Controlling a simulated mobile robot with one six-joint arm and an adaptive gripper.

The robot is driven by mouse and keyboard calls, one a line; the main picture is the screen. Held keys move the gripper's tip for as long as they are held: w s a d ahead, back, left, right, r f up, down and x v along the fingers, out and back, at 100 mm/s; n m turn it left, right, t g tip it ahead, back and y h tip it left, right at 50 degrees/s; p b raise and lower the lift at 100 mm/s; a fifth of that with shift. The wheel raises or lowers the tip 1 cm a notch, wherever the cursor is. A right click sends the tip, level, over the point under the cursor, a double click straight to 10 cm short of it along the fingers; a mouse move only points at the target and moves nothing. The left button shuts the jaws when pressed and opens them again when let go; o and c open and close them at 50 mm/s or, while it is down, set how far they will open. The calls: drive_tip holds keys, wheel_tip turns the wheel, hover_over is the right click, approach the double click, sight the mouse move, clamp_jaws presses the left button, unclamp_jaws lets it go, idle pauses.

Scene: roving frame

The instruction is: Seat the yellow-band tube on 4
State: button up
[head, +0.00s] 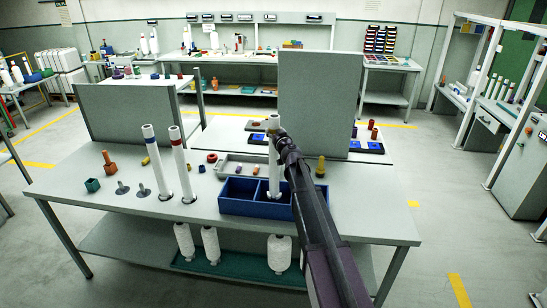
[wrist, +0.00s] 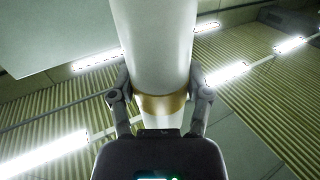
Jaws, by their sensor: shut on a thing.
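The yellow-band tube (head: 274,170) is white and close to upright, over or in the blue divided bin (head: 245,207); I cannot tell whether its lower end touches the bin. My gripper (head: 279,137) is shut on it near its top. In the wrist view, the fingers (wrist: 160,105) close around the white tube (wrist: 155,50) at its yellow-gold band (wrist: 160,104). Two bare pegs on round bases, a left one (head: 122,187) and a right one (head: 143,190), stand on the table's left. A blue-band tube (head: 155,160) and a red-band tube (head: 181,163) stand upright beside them. No number is readable.
A grey tray (head: 232,165) sits behind the bin. Tall grey panels (head: 128,115) and (head: 318,105) rise at the back. The table's front right is clear.

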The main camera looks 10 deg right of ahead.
drive_tip(key=shift+f+b, duration=0.95)
drive_tip(key=shift+f, duration=0.5)
drive_tip(key=shift+f+b, duration=2.2)
drive_tip(key=shift+b, duration=0.1)
drive_tip(key=shift+f, duration=0.15)
drive_tip(key=o, duration=1.4)
drive_tip(key=shift+c, duration=0.2)
drive_tip(key=s+d, duration=0.2)
drive_tip(key=s, duration=1.1)
drive_tip(key=shift+s+r, duration=0.25)
drive_tip(key=shift+s, duration=0.1)
